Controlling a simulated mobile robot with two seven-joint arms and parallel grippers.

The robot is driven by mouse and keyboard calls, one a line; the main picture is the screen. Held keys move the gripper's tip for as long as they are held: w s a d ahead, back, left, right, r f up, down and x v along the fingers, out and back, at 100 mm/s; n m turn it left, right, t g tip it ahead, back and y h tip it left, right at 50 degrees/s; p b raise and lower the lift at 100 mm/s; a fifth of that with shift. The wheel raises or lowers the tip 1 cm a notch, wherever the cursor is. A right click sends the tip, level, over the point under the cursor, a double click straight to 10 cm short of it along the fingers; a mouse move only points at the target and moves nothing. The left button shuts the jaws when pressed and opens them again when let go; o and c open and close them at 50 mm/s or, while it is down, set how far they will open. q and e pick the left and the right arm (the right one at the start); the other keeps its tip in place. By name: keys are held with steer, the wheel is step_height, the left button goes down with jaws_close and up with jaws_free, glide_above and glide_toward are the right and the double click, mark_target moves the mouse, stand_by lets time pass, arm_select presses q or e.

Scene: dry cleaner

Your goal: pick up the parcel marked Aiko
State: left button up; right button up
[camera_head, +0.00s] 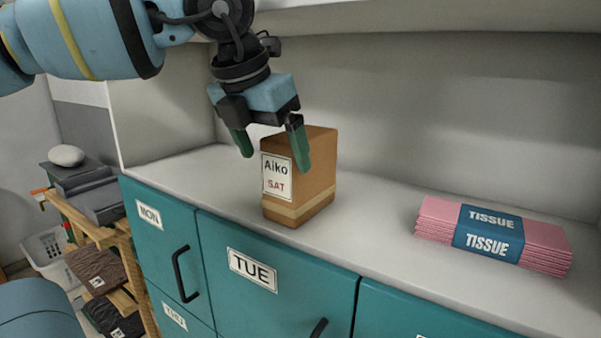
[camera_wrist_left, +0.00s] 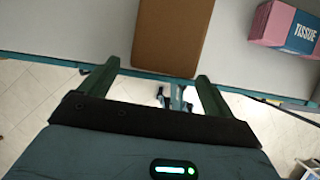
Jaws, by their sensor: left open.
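The parcel (camera_head: 312,190) is a brown box with a white label reading "Aiko" and "SAT" on its front. It stands upright on the grey counter top (camera_head: 375,240) above the teal drawers. My left gripper (camera_head: 275,160) is open, its green fingers pointing down, close to the parcel's upper left in the head view. In the left wrist view the parcel (camera_wrist_left: 172,35) shows its plain brown top, just beyond the fingertips and roughly centred between them. The fingers of the left gripper (camera_wrist_left: 158,80) hold nothing. My right gripper is not in view.
A pink pack of tissue (camera_head: 545,235) with a blue band lies on the counter to the right. Teal drawers labelled MON (camera_head: 150,214) and TUE (camera_head: 250,275) are below. A wooden rack (camera_head: 110,240) with folded cloths stands at left. The counter between parcel and tissue is clear.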

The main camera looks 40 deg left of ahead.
mark_target(282, 161)
arm_select(q)
steer(key=x, duration=0.5)
steer(key=shift+w, duration=0.2)
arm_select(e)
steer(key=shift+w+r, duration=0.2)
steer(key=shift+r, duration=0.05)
arm_select(q)
steer(key=c, duration=1.3)
steer(key=shift+r, duration=0.1)
steer(key=shift+w+r, duration=0.1)
steer(key=shift+r, duration=0.65)
steer(key=shift+b+v, duration=0.35)
steer(key=shift+v, duration=0.65)
steer(key=s+d, duration=0.1)
steer(key=s, duration=0.4)
steer(key=s+d+r, duration=0.1)
steer(key=s, duration=0.4)
steer(key=s+d, duration=0.1)
steer(key=s, duration=0.4)
steer(key=shift+r+b, duration=0.25)
steer(key=shift+b, duration=0.05)
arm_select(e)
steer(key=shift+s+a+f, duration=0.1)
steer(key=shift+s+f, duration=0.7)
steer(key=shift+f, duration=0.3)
